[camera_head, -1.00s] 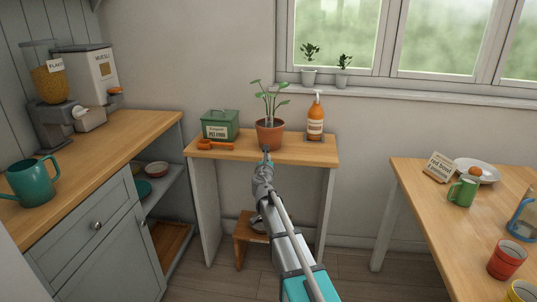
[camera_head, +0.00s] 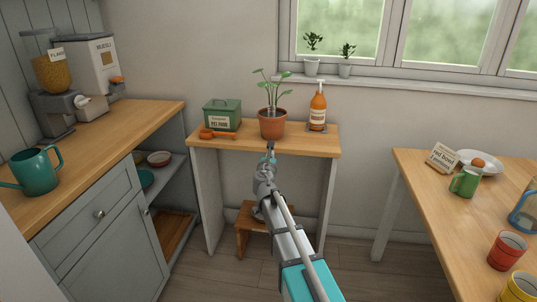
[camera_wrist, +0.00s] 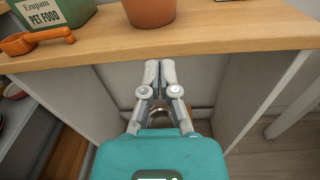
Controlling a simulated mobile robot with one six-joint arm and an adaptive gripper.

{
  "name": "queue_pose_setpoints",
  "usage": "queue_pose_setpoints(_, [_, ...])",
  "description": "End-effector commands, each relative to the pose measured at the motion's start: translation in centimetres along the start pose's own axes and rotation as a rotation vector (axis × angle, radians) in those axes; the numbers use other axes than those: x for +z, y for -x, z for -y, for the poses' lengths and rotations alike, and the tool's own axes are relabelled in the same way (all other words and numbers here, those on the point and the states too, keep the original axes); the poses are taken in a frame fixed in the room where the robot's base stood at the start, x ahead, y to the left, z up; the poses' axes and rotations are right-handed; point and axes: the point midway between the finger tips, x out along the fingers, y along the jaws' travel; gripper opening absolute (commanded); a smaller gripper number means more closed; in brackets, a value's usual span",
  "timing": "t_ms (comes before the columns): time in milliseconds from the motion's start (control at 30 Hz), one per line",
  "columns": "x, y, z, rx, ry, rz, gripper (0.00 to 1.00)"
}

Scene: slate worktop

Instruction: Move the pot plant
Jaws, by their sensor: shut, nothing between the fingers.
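The pot plant is a terracotta pot (camera_head: 272,125) with a green leafy stem, upright on a small wooden side table (camera_head: 318,146). In the wrist view only the lower part of the pot (camera_wrist: 150,11) shows, at the top edge. My gripper (camera_head: 269,147) is shut and empty, in front of the table's front edge and apart from the pot. In the wrist view the fingertips of my gripper (camera_wrist: 159,64) are together, just short of the table edge.
A green pet food tin (camera_head: 222,116) and an orange scoop (camera_head: 211,134) stand left of the pot. An orange pump bottle (camera_head: 318,108) stands to its right. A wooden stool (camera_head: 245,225) is below. Small plants (camera_head: 312,60) stand on the windowsill.

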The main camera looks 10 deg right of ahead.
Motion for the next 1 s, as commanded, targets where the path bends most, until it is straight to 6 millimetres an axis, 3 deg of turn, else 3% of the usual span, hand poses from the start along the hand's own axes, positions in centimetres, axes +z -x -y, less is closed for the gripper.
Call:
queue_pose_setpoints(267, [-1.9,2.8,5.4,-0.198,-0.411,-0.069,0.0])
queue_pose_setpoints(467, [-5.3,6.8,10.3,-0.457,-0.869,-0.137,0.0])
queue_pose_setpoints(700, [-10.5,13.6,14.2,-0.842,-1.383,-0.198,0.0])
queue_pose_setpoints(1000, [-16.0,24.0,15.0,-1.433,-1.864,-0.23,0.0])
